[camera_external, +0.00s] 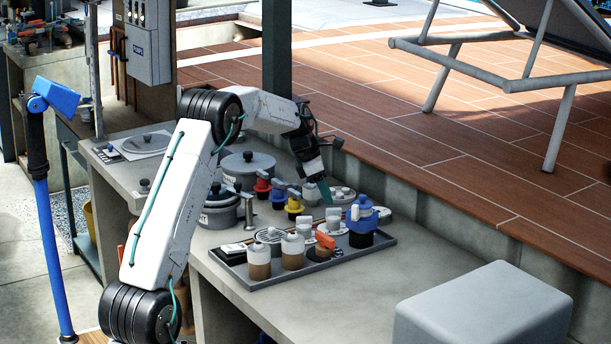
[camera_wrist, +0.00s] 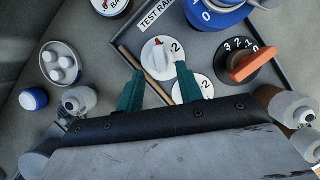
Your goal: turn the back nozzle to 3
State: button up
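Two white dials sit in the grey tray (camera_external: 285,283). In the wrist view, the upper dial (camera_wrist: 162,66) bears a white knob with a red mark pointing up and slightly left, and a 2 at its right. The other dial (camera_wrist: 190,91), below and right, also shows a 2 and is partly covered by a finger. The frames do not label either as the back nozzle. My gripper (camera_wrist: 160,77) is open and empty, its teal fingertips on either side of the upper dial's lower part. Contact cannot be told. In the external view my gripper (camera_external: 324,190) hangs over the tray's far side.
A black dial with an orange handle (camera_wrist: 254,62) shows 3, 2, 1, 0. A blue valve (camera_external: 362,222) stands at the tray's right end. White-capped bottles (camera_external: 292,250) stand along its near edge. A cup of white pieces (camera_wrist: 60,63) is left of my gripper. Grey pots (camera_external: 220,207) stand left.

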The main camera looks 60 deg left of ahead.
aim_at(331, 209)
jog(key=shift+x, duration=2.15)
grip_shut()
